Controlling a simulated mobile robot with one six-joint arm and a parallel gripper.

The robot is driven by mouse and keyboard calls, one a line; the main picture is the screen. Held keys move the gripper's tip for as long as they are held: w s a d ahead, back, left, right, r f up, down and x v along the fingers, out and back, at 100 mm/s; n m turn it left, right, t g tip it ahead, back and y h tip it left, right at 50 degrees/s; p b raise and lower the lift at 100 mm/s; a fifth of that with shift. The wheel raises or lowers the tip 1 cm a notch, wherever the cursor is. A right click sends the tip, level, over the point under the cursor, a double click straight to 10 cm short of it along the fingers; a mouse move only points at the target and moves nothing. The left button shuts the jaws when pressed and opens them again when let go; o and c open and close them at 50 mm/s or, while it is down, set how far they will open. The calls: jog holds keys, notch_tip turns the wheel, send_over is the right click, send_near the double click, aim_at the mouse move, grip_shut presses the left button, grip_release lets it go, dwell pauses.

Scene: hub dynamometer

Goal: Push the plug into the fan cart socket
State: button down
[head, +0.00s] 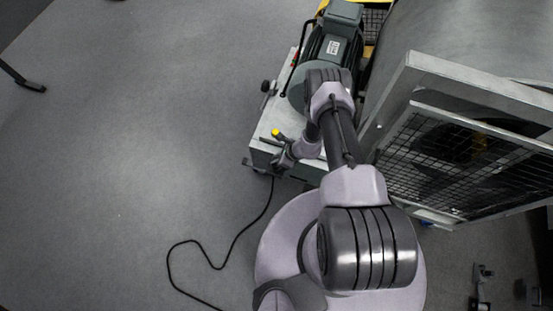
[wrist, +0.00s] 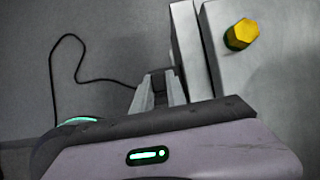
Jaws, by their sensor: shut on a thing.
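The fan cart (head: 262,155) is a pale box-shaped base carrying a grey-green motor. My gripper (head: 282,160) is at the cart's near end, close to its side. In the wrist view my gripper (wrist: 158,90) points at the cart's edge (wrist: 188,50) and is shut on the plug. The plug shows only as a small dark piece (wrist: 157,77) between the fingertips. Its black cable (wrist: 53,75) runs from behind the fingers onto the floor, and the cable (head: 220,266) also shows in the head view. The socket is not visible, so I cannot tell whether the plug touches it.
A yellow knob (wrist: 241,34) stands on the cart top, close to my gripper. The motor (head: 331,48) sits farther back on the cart. A large metal housing with a mesh grille (head: 455,160) stands right of my arm.

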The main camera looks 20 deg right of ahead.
jog(key=shift+f+b, duration=0.65)
jog(key=shift+f, duration=0.05)
jog(key=shift+f, duration=0.15)
jog(key=shift+f+b, duration=0.55)
jog(key=shift+b, duration=0.1)
jog(key=c, duration=1.3)
grip_release()
jog(key=shift+o, duration=0.2)
jog(key=p+v, duration=0.8)
jog(key=v, duration=0.9)
jog(key=shift+r, duration=0.25)
jog(key=shift+s+d, duration=0.1)
jog(key=shift+d, duration=0.05)
